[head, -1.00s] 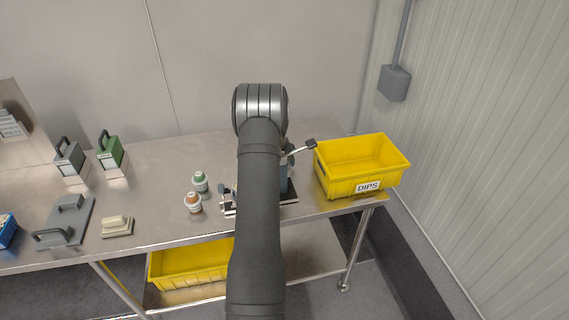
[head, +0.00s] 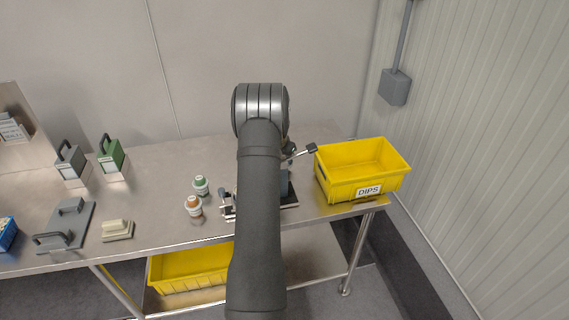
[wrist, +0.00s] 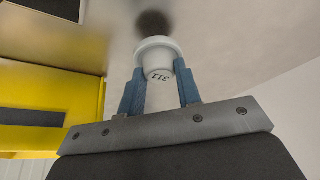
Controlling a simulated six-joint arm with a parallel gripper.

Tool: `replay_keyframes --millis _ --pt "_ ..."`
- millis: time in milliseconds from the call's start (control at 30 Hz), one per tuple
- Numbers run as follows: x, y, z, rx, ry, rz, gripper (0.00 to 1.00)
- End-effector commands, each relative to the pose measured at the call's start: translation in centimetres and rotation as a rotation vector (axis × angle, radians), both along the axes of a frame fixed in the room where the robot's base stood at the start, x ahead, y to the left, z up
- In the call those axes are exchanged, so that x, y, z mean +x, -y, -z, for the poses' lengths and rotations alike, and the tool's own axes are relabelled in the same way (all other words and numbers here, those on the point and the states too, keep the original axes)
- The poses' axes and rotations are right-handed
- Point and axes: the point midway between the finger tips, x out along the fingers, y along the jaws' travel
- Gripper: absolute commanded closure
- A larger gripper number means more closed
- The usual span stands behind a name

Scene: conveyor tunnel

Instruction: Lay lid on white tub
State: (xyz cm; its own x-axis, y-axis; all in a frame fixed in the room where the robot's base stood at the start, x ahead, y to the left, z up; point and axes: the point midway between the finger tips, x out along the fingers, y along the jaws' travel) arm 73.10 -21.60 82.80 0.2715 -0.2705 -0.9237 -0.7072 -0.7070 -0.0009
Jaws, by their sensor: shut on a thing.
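In the wrist view my gripper (wrist: 160,90) has its blue fingers closed on either side of a small white tub-like piece (wrist: 160,68). It has a wide round rim and dark lettering on its side; I cannot tell whether this is the lid or a tub. In the head view my arm hides the gripper and the held piece. Two small white tubs stand left of my arm, one with an orange-brown top (head: 194,206) and one with a green top (head: 201,186). No separate loose lid can be made out.
A yellow bin marked DIPS (head: 362,168) stands right of my arm. A dark fixture (head: 290,196) with a black-tipped lever (head: 312,148) is partly behind my arm. A grey handled board (head: 66,224) and a cream block (head: 117,230) lie left on the steel table (head: 150,190).

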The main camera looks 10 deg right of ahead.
Motion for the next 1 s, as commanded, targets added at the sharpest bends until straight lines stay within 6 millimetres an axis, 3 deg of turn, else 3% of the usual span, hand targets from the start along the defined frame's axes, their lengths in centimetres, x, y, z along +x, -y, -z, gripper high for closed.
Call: replay_keyframes --millis 200,367,467,667,800,1000 --pt "0.1 0.0 -4.7 0.0 0.002 0.001 0.9" --pt "-0.1 -0.3 -7.0 -0.001 0.0 -0.006 0.9" --pt "-0.6 -1.7 -8.1 0.0 0.0 -0.032 0.9" --pt "-3.3 -8.0 -10.5 0.002 -0.001 -0.158 0.9" --pt "-6.4 -13.0 -12.1 0.0 -0.001 -0.267 0.9" --pt "-11.1 -18.4 -13.4 0.001 -0.002 -0.398 0.9"
